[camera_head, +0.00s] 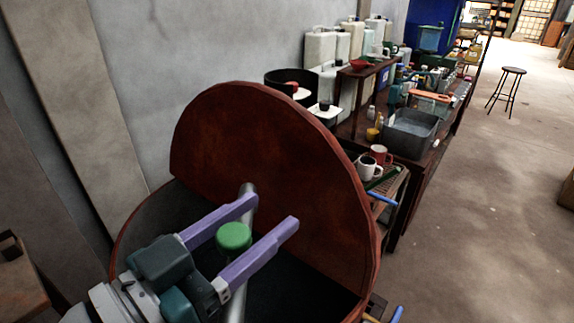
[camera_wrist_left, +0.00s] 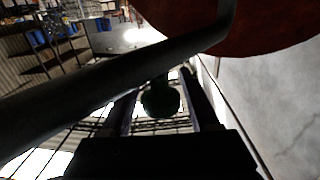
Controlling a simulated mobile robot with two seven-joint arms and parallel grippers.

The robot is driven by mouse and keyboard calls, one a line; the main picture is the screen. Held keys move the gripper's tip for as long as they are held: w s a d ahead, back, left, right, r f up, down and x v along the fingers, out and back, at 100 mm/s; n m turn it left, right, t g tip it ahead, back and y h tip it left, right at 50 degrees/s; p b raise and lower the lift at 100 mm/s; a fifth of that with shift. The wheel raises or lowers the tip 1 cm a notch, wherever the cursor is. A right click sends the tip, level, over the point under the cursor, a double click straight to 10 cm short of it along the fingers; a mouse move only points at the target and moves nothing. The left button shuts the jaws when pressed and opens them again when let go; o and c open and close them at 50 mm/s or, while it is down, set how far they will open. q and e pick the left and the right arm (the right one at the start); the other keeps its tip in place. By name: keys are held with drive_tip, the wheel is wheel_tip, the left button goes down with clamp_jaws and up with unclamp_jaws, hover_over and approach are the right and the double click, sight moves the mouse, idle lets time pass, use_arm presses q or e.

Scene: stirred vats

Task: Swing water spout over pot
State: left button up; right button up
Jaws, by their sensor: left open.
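The water spout (camera_head: 247,200) is a grey metal pipe in front of the rusty red-brown half-round lid of the pot (camera_head: 275,150). It also shows as a dark bent pipe in the left wrist view (camera_wrist_left: 90,95). A round green knob (camera_head: 234,236) sits at the pipe; the wrist view shows it too (camera_wrist_left: 160,100). My left gripper (camera_head: 271,211) is open, with its two purple fingers on either side of the knob and a gap visible between. The fingers partly hide the pipe. My right gripper is not in view.
A cart with a white mug (camera_head: 369,167) and a red mug (camera_head: 380,154) stands right of the pot. Behind it, a long bench holds a grey basin (camera_head: 409,132) and several white canisters. A wall is close on the left; the floor at right is open around a stool (camera_head: 507,88).

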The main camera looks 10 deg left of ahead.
sight(220, 251)
use_arm(q)
drive_tip(key=shift+o, duration=0.7)
drive_tip(key=b+v, duration=0.2)
drive_tip(key=v, duration=0.6)
drive_tip(key=shift+s+a+f, duration=0.15)
drive_tip(key=shift+s, duration=0.1)
drive_tip(key=shift+s+a, duration=0.35)
drive_tip(key=shift+s, duration=0.2)
